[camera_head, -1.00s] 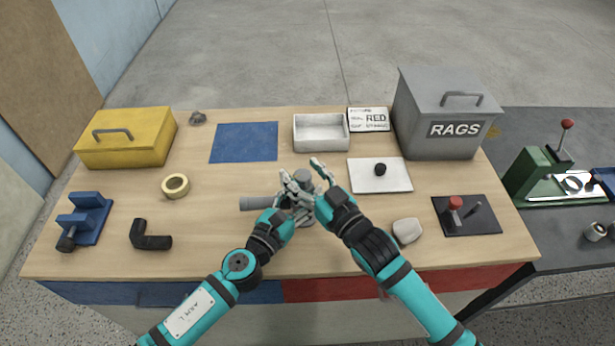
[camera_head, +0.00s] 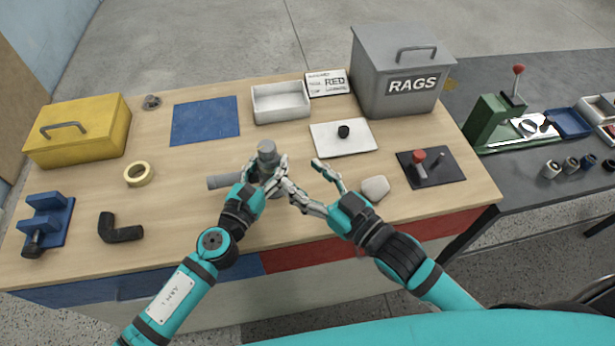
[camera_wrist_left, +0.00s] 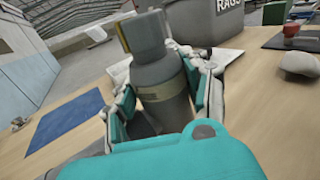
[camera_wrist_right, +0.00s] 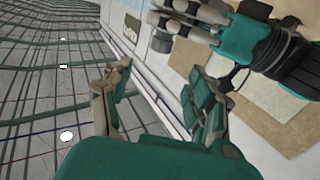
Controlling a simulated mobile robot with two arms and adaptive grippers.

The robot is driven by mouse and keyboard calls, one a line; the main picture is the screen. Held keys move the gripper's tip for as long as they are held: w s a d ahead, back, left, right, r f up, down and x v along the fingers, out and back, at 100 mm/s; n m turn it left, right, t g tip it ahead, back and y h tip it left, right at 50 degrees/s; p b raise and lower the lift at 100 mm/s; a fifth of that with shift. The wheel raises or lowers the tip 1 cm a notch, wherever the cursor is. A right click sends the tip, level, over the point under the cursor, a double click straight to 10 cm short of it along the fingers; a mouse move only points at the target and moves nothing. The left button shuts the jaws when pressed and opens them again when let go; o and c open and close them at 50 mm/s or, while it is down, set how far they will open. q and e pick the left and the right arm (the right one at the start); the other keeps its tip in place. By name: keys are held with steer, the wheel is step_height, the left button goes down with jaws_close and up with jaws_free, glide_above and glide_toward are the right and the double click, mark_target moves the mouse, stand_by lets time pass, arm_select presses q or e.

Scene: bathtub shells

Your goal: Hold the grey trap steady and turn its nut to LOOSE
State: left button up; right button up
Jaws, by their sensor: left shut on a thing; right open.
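The grey trap (camera_head: 267,152) stands upright near the table's middle, with a side pipe (camera_head: 224,182) pointing left. My left gripper (camera_head: 263,175) is shut around its body. The left wrist view shows the trap body (camera_wrist_left: 160,92) between the fingers of the left gripper (camera_wrist_left: 155,105). A narrower round grey top part (camera_wrist_left: 146,36) with a yellowish mark at its left edge rises above them; I cannot read any LOOSE label. My right gripper (camera_head: 300,174) is open and empty, just right of the trap and apart from its top. The right wrist view shows the right gripper's (camera_wrist_right: 160,95) spread fingers with nothing between them.
A white board with a black knob (camera_head: 343,136), a pale stone-like lump (camera_head: 375,188) and a dark plate with a red knob (camera_head: 445,172) lie to the right. A white tray (camera_head: 281,104) and blue mat (camera_head: 205,120) lie behind. Bare tabletop (camera_head: 180,205) lies left.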

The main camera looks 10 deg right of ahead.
mark_target(272, 151)
steer(key=shift+w+d+n+y, duration=0.15)
steer(key=shift+d+n+y, duration=0.05)
steer(key=shift+n+y, duration=0.2)
steer(key=shift+g, duration=0.3)
steer(key=x, duration=1.2)
steer(key=shift+r, duration=0.1)
steer(key=shift+c, duration=0.4)
steer(key=c, duration=1.1)
jaws_close()
